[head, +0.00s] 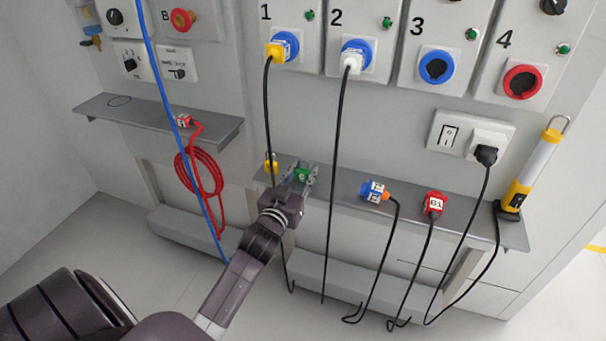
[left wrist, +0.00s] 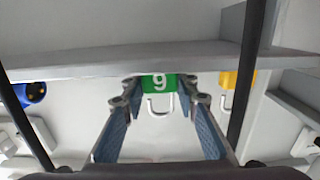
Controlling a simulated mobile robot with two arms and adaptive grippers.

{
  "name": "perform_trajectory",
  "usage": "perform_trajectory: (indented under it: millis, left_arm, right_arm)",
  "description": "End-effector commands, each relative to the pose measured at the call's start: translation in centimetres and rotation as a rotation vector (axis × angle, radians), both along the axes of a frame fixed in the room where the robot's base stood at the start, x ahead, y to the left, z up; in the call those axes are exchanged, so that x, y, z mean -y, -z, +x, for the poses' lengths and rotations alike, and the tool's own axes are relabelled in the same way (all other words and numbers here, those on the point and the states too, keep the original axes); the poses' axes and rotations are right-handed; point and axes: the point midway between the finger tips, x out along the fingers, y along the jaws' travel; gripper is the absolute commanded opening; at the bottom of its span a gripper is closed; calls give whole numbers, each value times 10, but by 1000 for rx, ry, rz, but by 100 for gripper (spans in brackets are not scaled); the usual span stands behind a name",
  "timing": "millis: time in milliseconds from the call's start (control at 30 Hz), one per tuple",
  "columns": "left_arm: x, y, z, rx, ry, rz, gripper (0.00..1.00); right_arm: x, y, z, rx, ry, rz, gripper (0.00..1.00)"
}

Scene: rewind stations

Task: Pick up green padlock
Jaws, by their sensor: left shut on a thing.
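The green padlock (head: 301,177) is at the left end of the middle grey shelf, between the fingers of my left gripper (head: 302,174). I cannot tell whether the padlock still touches the shelf. My right gripper is not in view.
A yellow padlock (head: 271,168) is just left of my gripper. Black cables hang from the yellow plug (head: 275,50) and white plug (head: 351,58), close to my arm. Blue (head: 375,191) and red (head: 434,203) connectors and a lamp (head: 533,165) occupy the shelf (head: 340,186) further right.

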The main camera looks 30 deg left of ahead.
Motion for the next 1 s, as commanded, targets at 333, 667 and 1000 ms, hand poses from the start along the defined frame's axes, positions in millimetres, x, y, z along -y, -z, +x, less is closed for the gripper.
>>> perform_trajectory:
  millis: [333,667,1000]
  left_arm:
    - [0,-2,0,1,0,0,0]
    - [0,-42,0,5,1,3,0]
    - [0,-119,0,4,1,1,0]
  right_arm:
    - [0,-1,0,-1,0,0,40]
    - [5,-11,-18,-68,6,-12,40]
    - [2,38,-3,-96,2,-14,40]
